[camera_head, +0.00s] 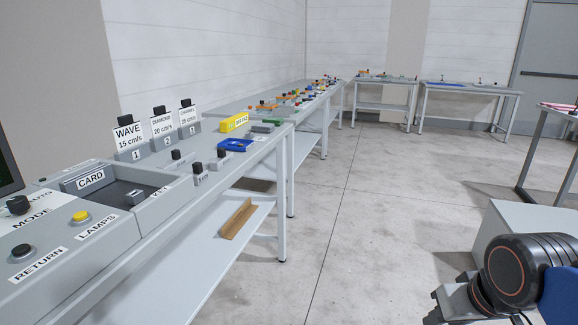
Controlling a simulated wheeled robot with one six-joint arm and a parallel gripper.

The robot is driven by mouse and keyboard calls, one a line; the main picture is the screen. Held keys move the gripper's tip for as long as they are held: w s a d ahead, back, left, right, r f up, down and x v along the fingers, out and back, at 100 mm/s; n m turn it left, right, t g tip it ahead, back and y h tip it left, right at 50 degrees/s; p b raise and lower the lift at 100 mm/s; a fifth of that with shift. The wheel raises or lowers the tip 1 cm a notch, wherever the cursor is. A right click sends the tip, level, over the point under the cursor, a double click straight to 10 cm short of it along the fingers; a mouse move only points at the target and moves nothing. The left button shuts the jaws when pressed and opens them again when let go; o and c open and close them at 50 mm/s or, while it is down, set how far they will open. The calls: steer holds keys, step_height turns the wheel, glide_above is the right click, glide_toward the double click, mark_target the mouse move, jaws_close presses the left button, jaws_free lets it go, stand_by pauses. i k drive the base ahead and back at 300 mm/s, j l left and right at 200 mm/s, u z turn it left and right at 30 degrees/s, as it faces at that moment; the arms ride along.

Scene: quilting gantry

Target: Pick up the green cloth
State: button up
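A small dark green item (262,128) lies on the grey bench, to the right of a yellow box and behind a blue tray. It may be the green cloth, but it is too small to be sure. My arm shows at the lower right corner, with a black joint and orange ring. What seems to be my gripper (436,306) is at the bottom edge, partly cut off, far from the green item. I cannot make out whether its fingers are apart.
The near bench holds a control panel (60,245), number signs (160,126), a yellow box (233,122) and a blue tray (236,145). A wooden piece (238,218) lies on its lower shelf. More benches (470,88) stand at the back. The concrete floor (370,190) between is clear.

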mark_target(277, 122)
steer(key=i, duration=1.75)
